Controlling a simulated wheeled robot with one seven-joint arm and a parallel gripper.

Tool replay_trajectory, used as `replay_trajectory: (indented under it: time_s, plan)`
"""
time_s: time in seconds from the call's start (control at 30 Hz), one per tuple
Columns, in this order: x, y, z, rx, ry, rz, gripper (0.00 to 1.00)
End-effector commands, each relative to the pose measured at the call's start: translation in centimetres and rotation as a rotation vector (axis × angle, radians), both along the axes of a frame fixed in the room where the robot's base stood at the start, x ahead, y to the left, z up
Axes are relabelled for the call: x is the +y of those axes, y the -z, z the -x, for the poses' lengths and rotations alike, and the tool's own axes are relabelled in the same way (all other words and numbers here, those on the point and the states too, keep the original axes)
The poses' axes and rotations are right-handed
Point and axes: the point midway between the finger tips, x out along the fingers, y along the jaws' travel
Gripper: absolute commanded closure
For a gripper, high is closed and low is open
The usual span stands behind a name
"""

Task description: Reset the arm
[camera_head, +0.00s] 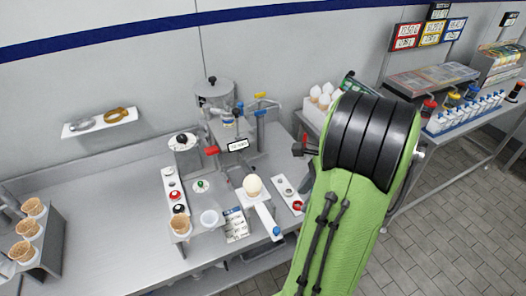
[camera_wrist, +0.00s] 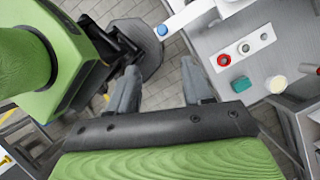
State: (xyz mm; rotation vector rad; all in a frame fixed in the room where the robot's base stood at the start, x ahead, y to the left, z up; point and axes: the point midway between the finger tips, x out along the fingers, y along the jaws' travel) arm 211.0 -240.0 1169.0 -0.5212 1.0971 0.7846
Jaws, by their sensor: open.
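My green arm with black bands rises on the right of the head view and hides part of the counter behind it. My gripper (camera_wrist: 165,92) shows in the wrist view with its two grey fingers apart and nothing between them. Below the fingers in that view are floor tiles. The gripper's fingers are hidden or too unclear to make out in the head view.
A steel counter (camera_head: 100,215) holds a steel machine (camera_head: 222,120), a tray with coloured knobs (camera_head: 178,205), a white egg-shaped item (camera_head: 252,185) and cones in a stand (camera_head: 33,228). A side table (camera_head: 440,130) stands at right. Tiled floor (camera_head: 450,215) is open at lower right.

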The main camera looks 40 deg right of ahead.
Motion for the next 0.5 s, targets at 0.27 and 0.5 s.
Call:
replay_trajectory:
  time_s: [0.27, 0.5]
  plan:
    - [0.7, -0.4, -0.5, -0.012, -0.047, 0.022, 0.5]
    - [13.0, -5.5, -4.0, -0.209, -0.873, 0.385, 0.5]
